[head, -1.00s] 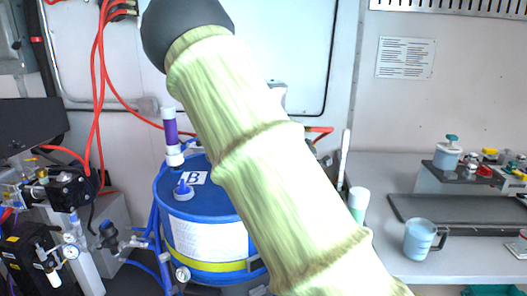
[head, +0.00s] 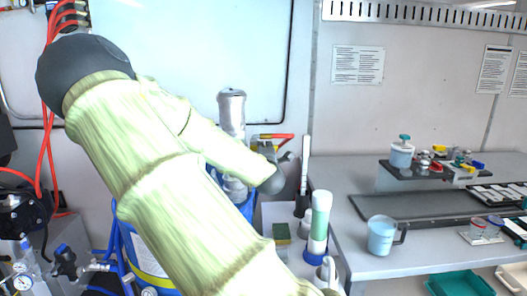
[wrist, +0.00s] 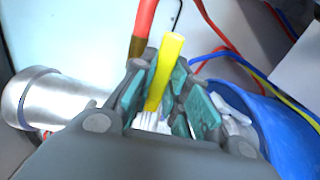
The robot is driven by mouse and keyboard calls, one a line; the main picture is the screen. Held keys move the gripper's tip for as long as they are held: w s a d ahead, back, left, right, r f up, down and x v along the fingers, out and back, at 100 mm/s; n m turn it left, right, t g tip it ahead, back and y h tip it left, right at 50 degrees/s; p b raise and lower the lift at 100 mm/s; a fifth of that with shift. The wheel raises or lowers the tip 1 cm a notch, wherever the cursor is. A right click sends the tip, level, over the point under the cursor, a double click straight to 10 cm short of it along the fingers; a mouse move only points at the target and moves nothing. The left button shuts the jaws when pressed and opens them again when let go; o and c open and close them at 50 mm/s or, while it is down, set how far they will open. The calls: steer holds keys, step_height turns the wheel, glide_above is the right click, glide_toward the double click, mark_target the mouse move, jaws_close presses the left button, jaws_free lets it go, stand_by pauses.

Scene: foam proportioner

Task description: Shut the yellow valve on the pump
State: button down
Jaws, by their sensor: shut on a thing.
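The yellow valve handle (wrist: 170,58) shows in the wrist view as a narrow yellow bar standing up between my fingers. My gripper (wrist: 160,98) is shut on it, with the teal finger pads on both sides. The valve body below is mostly hidden by the fingers. In the head view my gripper (head: 264,148) is small and partly hidden beside the pump, a silver upright cylinder (head: 232,108). A red lever or hose end (head: 276,136) shows just above it. The silver cylinder also shows at the left of the wrist view (wrist: 42,98).
A red hose (wrist: 145,18) with a brass end stands close behind the handle. A blue drum (wrist: 265,120) and cables lie at right. In the head view, a bench (head: 330,180) at right carries a light-blue jug (head: 381,236). A white-and-green bottle (head: 319,225) stands nearer.

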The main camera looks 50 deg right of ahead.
steer(key=shift+f, duration=0.1)
steer(key=c, duration=1.7)
jaws_free()
steer(key=shift+o, duration=0.2)
steer(key=v, duration=1.2)
steer(key=shift+w, duration=0.1)
